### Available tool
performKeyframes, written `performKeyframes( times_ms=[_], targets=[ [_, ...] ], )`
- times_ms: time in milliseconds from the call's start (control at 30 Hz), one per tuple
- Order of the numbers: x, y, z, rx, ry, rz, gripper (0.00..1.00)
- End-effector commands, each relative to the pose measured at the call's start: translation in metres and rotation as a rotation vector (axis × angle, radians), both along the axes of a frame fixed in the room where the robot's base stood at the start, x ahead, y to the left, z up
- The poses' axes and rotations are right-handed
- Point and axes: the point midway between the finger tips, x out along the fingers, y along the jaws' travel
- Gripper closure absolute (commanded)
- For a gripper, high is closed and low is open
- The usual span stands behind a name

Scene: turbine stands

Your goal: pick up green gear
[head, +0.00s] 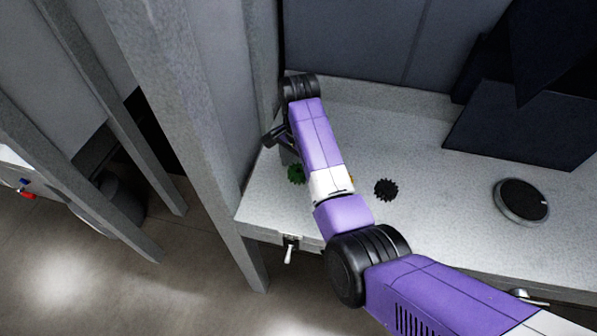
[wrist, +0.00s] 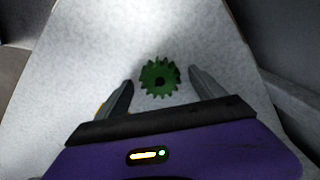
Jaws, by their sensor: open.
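The green gear (wrist: 159,77) lies flat on the light grey bench top in the wrist view, with a dark hole at its centre. In the head view the green gear (head: 296,174) is partly hidden by my arm, near the bench's left end. My gripper (wrist: 163,88) is open and empty, with one finger on each side of the gear's near edge. The fingers do not touch the gear. In the head view my gripper (head: 277,140) shows only in part, just above the gear, with its fingers hard to make out.
A black gear (head: 386,189) lies on the bench (head: 420,130) right of my arm. A round dark dial (head: 521,201) sits farther right. A grey post (head: 190,110) stands at the bench's left end. Dark panels (head: 525,125) rise at the back right. A toggle switch (head: 290,247) is on the front edge.

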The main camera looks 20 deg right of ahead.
Motion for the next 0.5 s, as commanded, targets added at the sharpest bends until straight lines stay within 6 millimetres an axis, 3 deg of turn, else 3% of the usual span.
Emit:
performKeyframes(
  times_ms=[167, 500],
  targets=[
    [0.0000, -0.0001, -0.0002, 0.000, 0.000, 0.000, 0.23],
    [0.0000, -0.0001, 0.0001, 0.000, -0.001, 0.000, 0.90]
  ],
)
